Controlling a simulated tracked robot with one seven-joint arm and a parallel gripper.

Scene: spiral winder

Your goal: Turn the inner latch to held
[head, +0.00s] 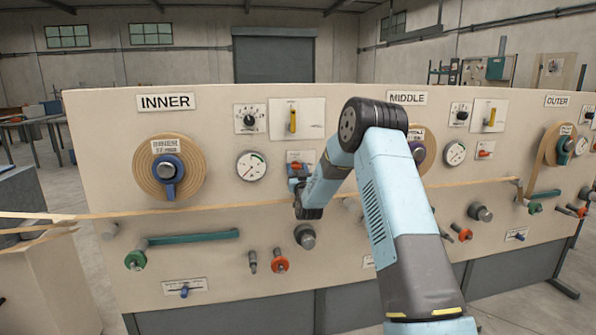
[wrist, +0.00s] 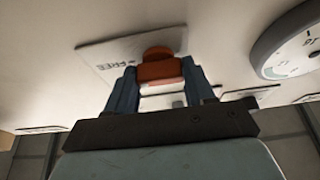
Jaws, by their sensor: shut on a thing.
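The inner latch (wrist: 159,68) is a red-orange handle on a pale plate (wrist: 105,52) fixed to the panel. The plate carries a FREE label with an arrow, seen upside down in the wrist view; the rest of the plate is partly hidden. My gripper (wrist: 160,84) has its two blue fingers on either side of the latch and is shut on it. In the head view the latch (head: 296,166) shows only as a small orange patch above my gripper (head: 297,178), with my arm partly covering the area. I cannot tell its exact angle there.
A pressure gauge (head: 251,166) sits left of the latch, and a yellow-handled switch plate (head: 311,119) above it. The INNER spool (head: 168,168) is further left. A tan strip (head: 240,207) runs across the panel below, near several knobs and rollers.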

